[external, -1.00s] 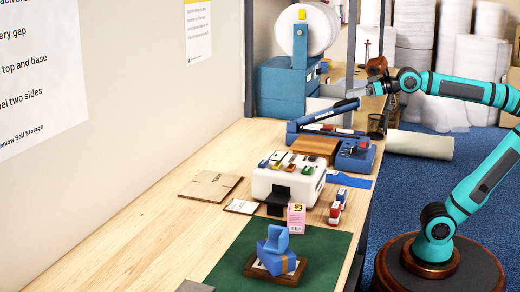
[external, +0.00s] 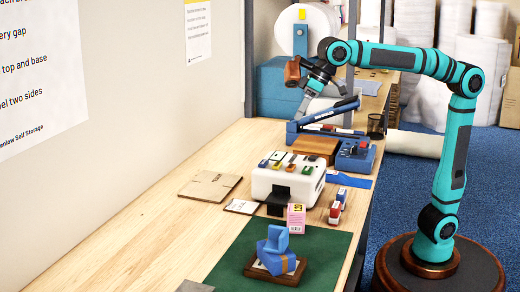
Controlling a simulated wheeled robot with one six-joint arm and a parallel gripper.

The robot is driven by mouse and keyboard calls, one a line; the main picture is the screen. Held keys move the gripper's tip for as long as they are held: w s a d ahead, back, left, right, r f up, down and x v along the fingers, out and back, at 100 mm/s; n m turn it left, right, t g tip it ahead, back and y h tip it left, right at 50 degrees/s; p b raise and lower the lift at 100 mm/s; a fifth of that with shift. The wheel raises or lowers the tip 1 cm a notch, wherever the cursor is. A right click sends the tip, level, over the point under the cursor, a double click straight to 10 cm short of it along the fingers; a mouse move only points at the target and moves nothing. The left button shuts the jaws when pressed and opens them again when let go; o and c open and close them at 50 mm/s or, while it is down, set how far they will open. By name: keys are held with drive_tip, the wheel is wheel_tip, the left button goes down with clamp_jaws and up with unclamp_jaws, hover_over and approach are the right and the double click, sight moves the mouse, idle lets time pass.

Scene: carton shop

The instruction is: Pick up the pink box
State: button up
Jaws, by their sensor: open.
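The pink box (external: 296,218) is small and stands upright on the bench, in front of the white machine and at the back edge of the green mat. It has a yellow patch near its top and a pale label low on its front. My gripper (external: 301,112) is open and empty. It points down above the back of the bench, near the blue long-armed tool, well behind and above the pink box. Nothing hides the box's front.
A white machine (external: 288,180) with coloured pieces on top stands behind the box. Red and blue small items (external: 337,208) stand to its right. A blue object (external: 277,246) sits on a wooden tray on the green mat (external: 225,262).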

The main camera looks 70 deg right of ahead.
drive_tip(key=s+a+f+g+h, duration=0.1)
drive_tip(key=a+f+g, duration=0.2)
drive_tip(key=a, duration=1)
drive_tip(key=g+h, duration=0.2)
hover_over(297, 208)
wheel_tip(297, 208, down, 2)
drive_tip(key=f, duration=0.1)
drive_tip(key=shift+n, duration=0.4)
drive_tip(key=f, duration=1.1)
drive_tip(key=shift+w+a+f, duration=0.15)
drive_tip(key=shift+w, duration=0.1)
drive_tip(key=shift+s+f, duration=0.2)
drive_tip(key=shift+f, duration=2.55)
drive_tip(key=shift+c, duration=0.2)
drive_tip(key=c, duration=1)
